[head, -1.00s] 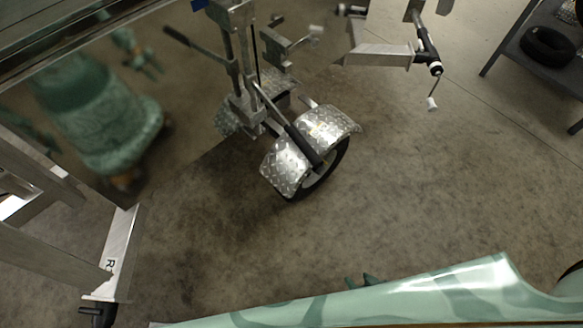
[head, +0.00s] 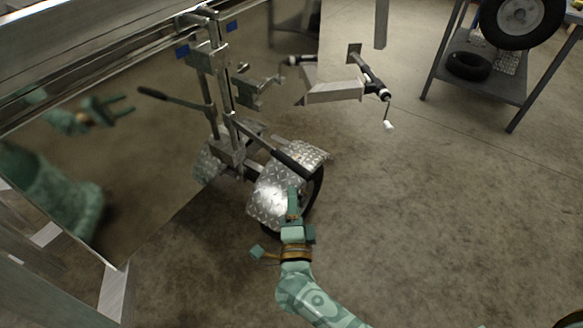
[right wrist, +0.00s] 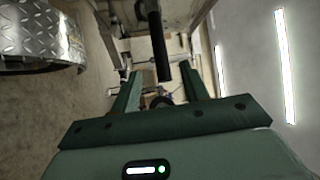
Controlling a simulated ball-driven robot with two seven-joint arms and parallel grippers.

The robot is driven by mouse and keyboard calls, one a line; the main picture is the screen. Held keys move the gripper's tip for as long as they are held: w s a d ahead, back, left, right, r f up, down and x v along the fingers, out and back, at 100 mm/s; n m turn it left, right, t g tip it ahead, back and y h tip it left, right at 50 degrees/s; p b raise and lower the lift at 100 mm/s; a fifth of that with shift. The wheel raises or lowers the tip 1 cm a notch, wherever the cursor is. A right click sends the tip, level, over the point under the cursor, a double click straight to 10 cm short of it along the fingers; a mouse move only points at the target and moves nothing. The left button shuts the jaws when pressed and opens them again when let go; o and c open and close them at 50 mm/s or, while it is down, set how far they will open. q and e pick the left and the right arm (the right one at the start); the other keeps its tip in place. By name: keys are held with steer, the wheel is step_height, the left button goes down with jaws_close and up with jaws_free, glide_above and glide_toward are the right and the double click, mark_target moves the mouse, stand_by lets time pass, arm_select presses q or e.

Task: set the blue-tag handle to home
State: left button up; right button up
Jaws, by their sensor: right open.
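A lever handle with a black grip (head: 296,162) slopes down to the right from a metal post (head: 226,95), over a diamond-plate fender (head: 270,195). A blue tag (head: 182,51) shows on the trailer left of the post, and another blue tag (head: 232,27) right of it. My right gripper (head: 293,190) is open, just below the black grip in the head view. In the right wrist view the black grip (right wrist: 158,48) lies in line with the gap between my fingers (right wrist: 157,80); I see no contact. My left gripper is not in view.
The shiny trailer side (head: 130,170) mirrors my arm and the lever. A crank (head: 387,115) with a white knob sticks out on a bracket (head: 335,91) at right. A shelf (head: 480,85) with tyres stands at upper right. The floor (head: 430,210) at right is clear.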

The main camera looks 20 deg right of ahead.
mark_target(293, 165)
steer(key=b+x, duration=0.2)
steer(key=x, duration=0.9)
steer(key=shift+f, duration=0.1)
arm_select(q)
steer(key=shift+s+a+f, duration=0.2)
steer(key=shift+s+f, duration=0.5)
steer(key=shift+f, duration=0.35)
arm_select(e)
jaws_close()
